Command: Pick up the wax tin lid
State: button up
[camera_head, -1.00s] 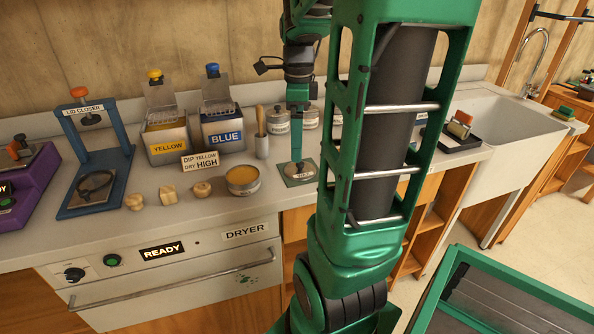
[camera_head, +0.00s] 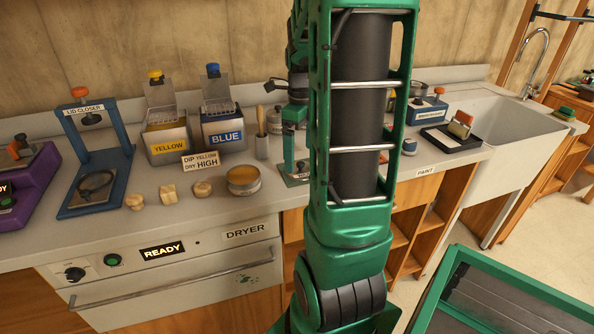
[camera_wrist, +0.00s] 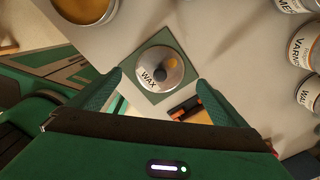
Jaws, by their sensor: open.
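The wax tin lid (camera_wrist: 160,72) is a round silver lid with a dark knob and the label WAX. It lies on a green square mat (camera_wrist: 138,56) on the counter. My gripper (camera_wrist: 160,85) is open in the wrist view, its two green fingertips on either side of the lid's near part, apart from it. The open tin of yellow-brown wax (camera_head: 243,181) stands to the left of the mat.
Several labelled tins (camera_wrist: 304,46) stand at the right of the wrist view. A pestle cup (camera_head: 262,146), wooden pieces (camera_head: 168,193) and a dip sign (camera_head: 201,161) stand on the counter left of my arm. A black tray (camera_head: 450,138) is at right, before the sink.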

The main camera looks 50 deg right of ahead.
aim_at(300, 163)
jog(key=shift+f, duration=1.95)
jog(key=c, duration=1.1)
jog(key=shift+r, duration=0.1)
jog(key=shift+c, duration=0.2)
